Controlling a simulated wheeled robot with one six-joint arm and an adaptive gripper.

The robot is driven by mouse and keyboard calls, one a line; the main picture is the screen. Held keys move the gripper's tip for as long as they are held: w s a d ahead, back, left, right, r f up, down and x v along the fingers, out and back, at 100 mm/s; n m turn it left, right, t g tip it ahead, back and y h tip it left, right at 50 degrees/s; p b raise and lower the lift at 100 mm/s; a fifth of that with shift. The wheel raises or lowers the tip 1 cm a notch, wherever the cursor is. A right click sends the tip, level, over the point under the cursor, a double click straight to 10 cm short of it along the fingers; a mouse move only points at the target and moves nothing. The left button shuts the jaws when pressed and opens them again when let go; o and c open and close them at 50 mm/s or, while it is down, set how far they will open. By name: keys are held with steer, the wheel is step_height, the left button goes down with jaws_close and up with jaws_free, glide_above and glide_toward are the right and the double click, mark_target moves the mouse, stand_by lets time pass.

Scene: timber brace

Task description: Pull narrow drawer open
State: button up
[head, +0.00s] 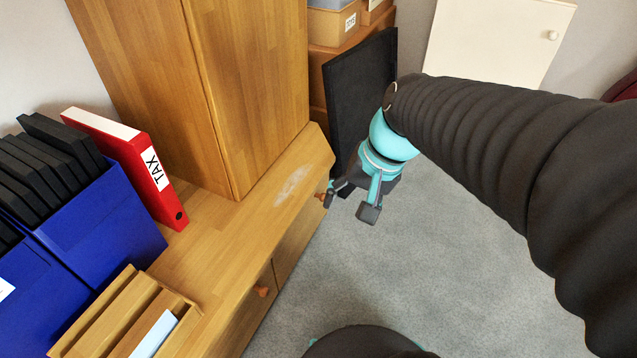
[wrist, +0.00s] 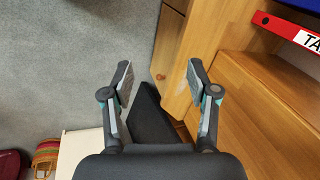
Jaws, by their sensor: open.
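A wooden cabinet (head: 240,225) stands at the left, its front facing the grey floor. The drawer front (head: 297,240) at its far end looks flush, and I take it for the narrow drawer. A small orange-brown knob (head: 321,195) shows beside my gripper (head: 349,205), partly hidden by a finger. In the wrist view, a round knob (wrist: 160,77) on the wooden front appears between my spread fingers, beyond the tips. My gripper is open and empty. I cannot tell the exact gap to the knob.
Another knob (head: 262,291) is on the nearer drawer front. A black panel (head: 358,95) stands upright behind my gripper. A red TAX binder (head: 130,165), a blue box (head: 100,235) and a wooden tray (head: 62,345) are on the cabinet top. The carpet (head: 440,260) is clear.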

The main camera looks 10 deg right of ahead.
steer(key=w+f+m+g+y+b, duration=0.2)
steer(key=w+f+m+y, duration=0.3)
steer(key=w+f, duration=0.35)
steer(key=m+t+y+b, duration=0.65)
steer(key=m+t, duration=0.45)
steer(key=m, duration=0.8)
glide_toward(324, 197)
steer(key=x, duration=0.7)
steer(key=f+x, duration=0.1)
steer(key=x, duration=0.2)
steer(key=shift+w+f, duration=0.1)
steer(key=shift+w, duration=0.35)
jaws_close()
